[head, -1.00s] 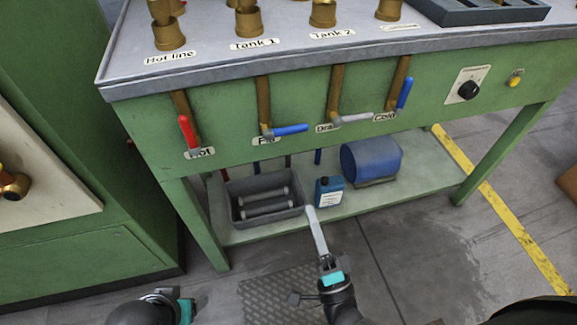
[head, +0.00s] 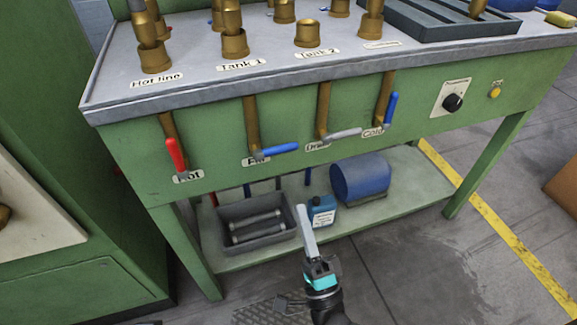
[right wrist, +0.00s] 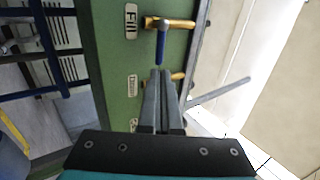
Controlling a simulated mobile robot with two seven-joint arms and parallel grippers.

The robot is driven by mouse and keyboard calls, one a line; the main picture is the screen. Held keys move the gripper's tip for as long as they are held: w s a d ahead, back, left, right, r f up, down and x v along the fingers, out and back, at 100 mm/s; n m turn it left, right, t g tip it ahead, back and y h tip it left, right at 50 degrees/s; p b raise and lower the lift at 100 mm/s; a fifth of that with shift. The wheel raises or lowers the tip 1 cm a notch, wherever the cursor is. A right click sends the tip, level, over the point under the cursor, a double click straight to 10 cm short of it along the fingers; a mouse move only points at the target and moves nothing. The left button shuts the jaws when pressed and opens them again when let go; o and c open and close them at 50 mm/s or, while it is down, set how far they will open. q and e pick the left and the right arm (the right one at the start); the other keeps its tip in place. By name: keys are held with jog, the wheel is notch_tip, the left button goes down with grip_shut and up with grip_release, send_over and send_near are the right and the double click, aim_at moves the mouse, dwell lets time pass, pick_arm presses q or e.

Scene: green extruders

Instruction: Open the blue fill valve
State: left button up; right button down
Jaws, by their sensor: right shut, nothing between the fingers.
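The blue fill valve handle (head: 280,149) lies level, pointing right from its brass pipe, beside the label "Fill" (head: 256,160) on the green bench front. In the right wrist view the blue handle (right wrist: 161,46) sits just beyond my fingertips, with the "Fill" label (right wrist: 131,21) beside it. My right gripper (head: 302,208) is shut and empty. In the head view it appears below the handle, in front of the lower shelf; its fingers (right wrist: 160,72) point toward the handle in the wrist view. My left gripper is not in view.
A red hot handle (head: 175,154) is left of the fill valve. A grey drain handle (head: 343,134) and an upright blue cold handle (head: 391,107) are to the right.

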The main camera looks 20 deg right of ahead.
aim_at(278, 150)
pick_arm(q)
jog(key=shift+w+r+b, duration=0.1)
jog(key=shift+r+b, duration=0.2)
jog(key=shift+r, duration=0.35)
pick_arm(e)
jog(key=x, duration=1)
